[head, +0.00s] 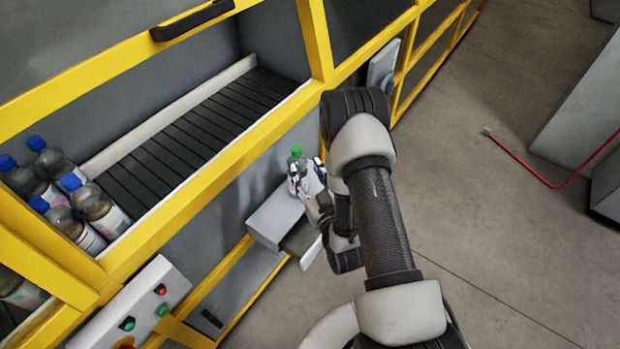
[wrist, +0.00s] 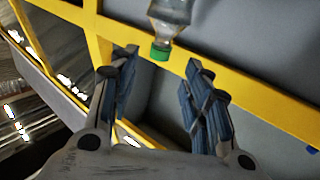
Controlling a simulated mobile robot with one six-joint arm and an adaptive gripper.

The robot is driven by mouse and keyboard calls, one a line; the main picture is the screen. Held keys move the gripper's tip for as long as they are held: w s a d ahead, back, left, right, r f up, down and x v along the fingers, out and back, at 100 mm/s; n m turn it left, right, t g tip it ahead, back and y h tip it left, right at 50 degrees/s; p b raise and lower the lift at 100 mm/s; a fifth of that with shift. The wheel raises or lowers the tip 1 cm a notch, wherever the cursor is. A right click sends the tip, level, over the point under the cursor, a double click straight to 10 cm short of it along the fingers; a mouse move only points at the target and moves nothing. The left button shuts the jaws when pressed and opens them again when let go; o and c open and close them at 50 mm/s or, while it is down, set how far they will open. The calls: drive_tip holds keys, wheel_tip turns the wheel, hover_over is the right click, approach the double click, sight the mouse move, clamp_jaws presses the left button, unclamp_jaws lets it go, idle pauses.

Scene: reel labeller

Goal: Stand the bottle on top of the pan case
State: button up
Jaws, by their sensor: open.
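The clear bottle with a green cap (head: 296,158) looks upright at the back end of the light grey pan case (head: 275,216), which juts from the machine's side. Its base is partly hidden by my gripper, so contact with the case top cannot be seen clearly. My gripper (head: 308,180) is beside the bottle, on its right, partly hidden by my arm. In the wrist view the bottle (wrist: 170,12) appears cap down at the top edge, just beyond the tips of my open gripper (wrist: 162,58). Nothing is seen held between the fingers.
Several blue-capped bottles (head: 75,195) stand at the left end of a black slatted conveyor (head: 190,130) behind the yellow frame (head: 225,165). A button panel (head: 135,310) is at lower left. Open floor (head: 480,230) lies to the right, with a red cable (head: 540,178) near a grey cabinet.

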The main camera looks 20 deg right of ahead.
wheel_tip(320, 180, up, 14)
drive_tip(key=s+g+b, duration=0.1)
drive_tip(key=g+b, duration=0.1)
drive_tip(key=g, duration=0.5)
drive_tip(key=s+a+r+g, duration=0.1)
drive_tip(key=s+r+g, duration=0.2)
drive_tip(key=s, duration=1.1)
drive_tip(key=s+a+r+g, duration=0.2)
drive_tip(key=s+r, duration=0.3)
drive_tip(key=s, duration=0.8)
drive_tip(key=shift+s+a+g+h, duration=0.2)
drive_tip(key=shift+s+g+h, duration=0.15)
drive_tip(key=shift+g, duration=0.35)
drive_tip(key=shift+c, duration=0.4)
